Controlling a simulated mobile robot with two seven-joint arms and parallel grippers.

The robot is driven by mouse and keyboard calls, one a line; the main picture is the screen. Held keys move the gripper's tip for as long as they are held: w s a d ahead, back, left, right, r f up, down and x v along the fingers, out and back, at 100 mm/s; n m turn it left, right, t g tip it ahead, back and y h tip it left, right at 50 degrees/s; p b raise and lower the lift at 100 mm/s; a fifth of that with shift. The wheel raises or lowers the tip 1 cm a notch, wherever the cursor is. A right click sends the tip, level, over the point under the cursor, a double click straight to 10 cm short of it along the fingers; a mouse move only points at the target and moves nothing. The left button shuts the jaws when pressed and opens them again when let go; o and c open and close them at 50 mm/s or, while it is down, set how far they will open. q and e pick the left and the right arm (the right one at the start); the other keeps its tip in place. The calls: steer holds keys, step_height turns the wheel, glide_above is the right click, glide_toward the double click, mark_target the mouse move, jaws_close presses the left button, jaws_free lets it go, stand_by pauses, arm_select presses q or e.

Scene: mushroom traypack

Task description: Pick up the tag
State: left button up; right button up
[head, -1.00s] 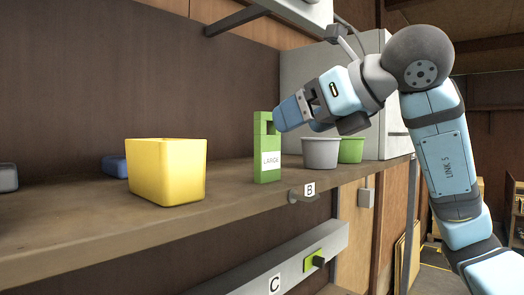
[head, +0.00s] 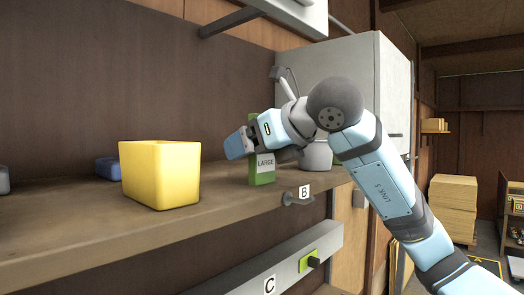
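The tag, a green upright block with a white label reading LARGE (head: 265,163), stands on the wooden shelf (head: 120,225) in the head view. My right gripper (head: 238,144) reaches in from the right and crosses in front of the tag's middle. A blue fingertip shows just left of the tag; the other finger is hidden or not distinct. The tag's top and lower part show above and below the gripper. I cannot tell whether the gripper touches it or how wide its fingers stand. My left gripper is out of view.
A yellow bin (head: 160,177) stands left of the tag, with a small blue container (head: 108,168) behind it. A grey bucket (head: 317,156) is to the right, partly behind my arm. Signs B (head: 304,191) and C (head: 270,285) sit at the shelf edge and lower rail.

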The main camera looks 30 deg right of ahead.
steer(key=c, duration=1.1)
steer(key=shift+r, duration=0.1)
